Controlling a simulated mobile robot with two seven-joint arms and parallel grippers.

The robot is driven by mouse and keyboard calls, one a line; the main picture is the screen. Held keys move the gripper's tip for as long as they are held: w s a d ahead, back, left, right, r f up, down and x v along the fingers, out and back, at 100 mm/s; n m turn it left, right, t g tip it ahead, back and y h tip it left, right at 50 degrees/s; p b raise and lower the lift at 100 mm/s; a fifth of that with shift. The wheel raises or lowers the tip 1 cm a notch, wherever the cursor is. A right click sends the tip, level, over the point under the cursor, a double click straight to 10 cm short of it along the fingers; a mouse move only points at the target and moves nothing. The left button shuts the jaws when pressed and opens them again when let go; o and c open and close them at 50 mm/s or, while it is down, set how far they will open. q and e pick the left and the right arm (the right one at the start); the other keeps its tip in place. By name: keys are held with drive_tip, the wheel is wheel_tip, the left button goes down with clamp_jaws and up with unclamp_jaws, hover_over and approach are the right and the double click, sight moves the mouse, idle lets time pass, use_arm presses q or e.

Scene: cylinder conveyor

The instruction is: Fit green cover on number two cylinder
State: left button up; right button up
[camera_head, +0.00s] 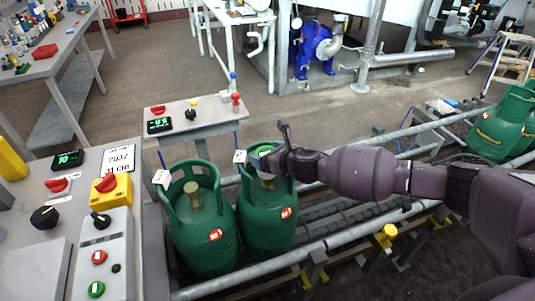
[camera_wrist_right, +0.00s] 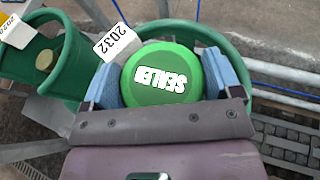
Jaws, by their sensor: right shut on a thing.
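Two green gas cylinders stand side by side on the conveyor in the head view: a left one (camera_head: 205,235) and a right one (camera_head: 268,222). My right gripper (camera_head: 268,158) is over the top of the right cylinder. In the wrist view, the gripper's blue-grey fingers hold a round green cover (camera_wrist_right: 161,76) with white lettering, inside the ring-shaped collar (camera_wrist_right: 228,48) of that cylinder. The cover hides the valve, so I cannot tell whether it touches it. The left cylinder's brass valve (camera_head: 193,194) is bare. My left gripper is not in view.
A control panel (camera_head: 100,225) with buttons and knobs stands at the left. A metal rail (camera_head: 330,243) runs along the conveyor's near side. More green cylinders (camera_head: 497,130) stand at the far right. The rollers (camera_head: 345,212) between are clear below my right arm.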

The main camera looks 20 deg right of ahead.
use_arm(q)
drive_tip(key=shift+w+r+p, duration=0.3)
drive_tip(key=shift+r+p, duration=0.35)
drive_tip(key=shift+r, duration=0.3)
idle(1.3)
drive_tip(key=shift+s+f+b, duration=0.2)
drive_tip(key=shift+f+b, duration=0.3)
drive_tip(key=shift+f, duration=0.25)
use_arm(e)
drive_tip(key=shift+f, duration=0.95)
drive_tip(key=o, duration=0.7)
use_arm(q)
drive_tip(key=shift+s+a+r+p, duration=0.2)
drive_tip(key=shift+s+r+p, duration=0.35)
drive_tip(key=shift+p, duration=0.7)
use_arm(e)
drive_tip(key=v, duration=1)
drive_tip(key=shift+s+r, duration=0.25)
drive_tip(key=shift+s, duration=0.1)
